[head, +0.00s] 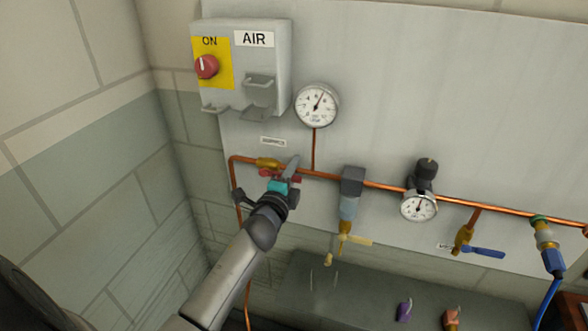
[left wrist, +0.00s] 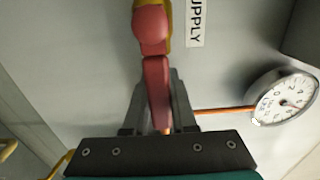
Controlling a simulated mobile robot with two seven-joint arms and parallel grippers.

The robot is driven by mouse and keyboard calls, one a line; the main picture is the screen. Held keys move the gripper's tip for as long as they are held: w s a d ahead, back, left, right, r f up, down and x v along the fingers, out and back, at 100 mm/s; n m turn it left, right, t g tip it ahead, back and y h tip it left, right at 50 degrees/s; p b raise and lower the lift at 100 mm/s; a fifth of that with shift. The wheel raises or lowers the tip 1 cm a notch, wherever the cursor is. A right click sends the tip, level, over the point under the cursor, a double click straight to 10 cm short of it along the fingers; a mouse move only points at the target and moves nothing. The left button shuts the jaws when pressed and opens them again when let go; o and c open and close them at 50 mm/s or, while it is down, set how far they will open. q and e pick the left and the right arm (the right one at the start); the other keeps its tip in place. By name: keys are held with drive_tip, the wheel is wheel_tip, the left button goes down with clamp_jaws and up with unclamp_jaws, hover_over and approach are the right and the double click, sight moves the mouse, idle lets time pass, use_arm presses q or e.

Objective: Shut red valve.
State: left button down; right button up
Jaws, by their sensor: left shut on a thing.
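The red valve handle (left wrist: 157,80) shows large in the left wrist view, with its rounded pivot end at the top and its lever running down between my fingers. In the head view only a little of the red handle (head: 266,173) shows beside the brass valve body (head: 267,163) on the copper pipe. My left gripper (head: 288,172) is at the valve; in the left wrist view its fingers (left wrist: 158,105) stand on both sides of the lever, shut on it. The gripper hides part of the handle in the head view. My right gripper is not in view.
A supply label (left wrist: 195,20) is beside the valve. Right along the copper pipe (head: 380,185) are a filter (head: 348,207), a gauge with a regulator (head: 419,206) and a blue-handled valve (head: 484,252). An air switch box (head: 270,60) and a gauge (head: 317,105) are above.

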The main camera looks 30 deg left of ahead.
use_arm(q)
drive_tip(key=shift+f, duration=0.15)
idle(0.6)
drive_tip(key=s+a+f+m+b, duration=0.1)
drive_tip(key=a+f+m+b, duration=0.4)
drive_tip(key=m, duration=1.3)
drive_tip(key=shift+s+a+f, duration=0.25)
drive_tip(key=shift+a+f, duration=0.3)
drive_tip(key=shift+a, duration=0.15)
drive_tip(key=c, duration=0.7)
unclamp_jaws()
drive_tip(key=shift+s, duration=0.1)
drive_tip(key=shift+b+v, duration=0.45)
drive_tip(key=shift+v, duration=7.1)
